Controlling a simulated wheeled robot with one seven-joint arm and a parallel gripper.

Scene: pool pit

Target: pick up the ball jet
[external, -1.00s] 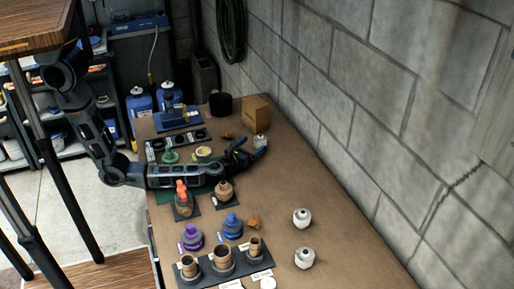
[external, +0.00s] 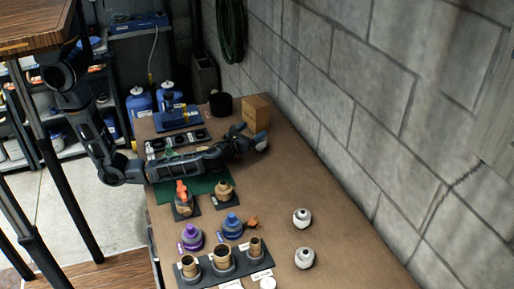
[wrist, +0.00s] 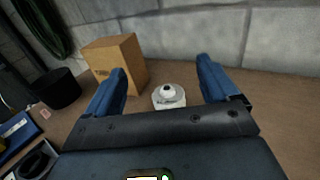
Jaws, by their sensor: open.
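A white round fitting with a dark centre, which looks like the ball jet (wrist: 169,96), stands on the bench ahead of my gripper (wrist: 162,72) in the wrist view. It appears between the two blue fingers, slightly right of centre, with space on both sides. My gripper is open and empty. In the external view my gripper (external: 250,138) is over the far part of the bench, beside the cardboard box; the fitting there is mostly hidden by the fingers. Two similar white fittings stand nearer on the bench, one (external: 302,218) behind the other (external: 304,258).
The cardboard box (wrist: 116,58) stands just left of the fitting, with a black cylinder (wrist: 57,88) farther left. The block wall (external: 380,110) runs along the bench's right side. Orange (external: 182,190), purple (external: 191,237) and blue (external: 232,226) items stand nearer.

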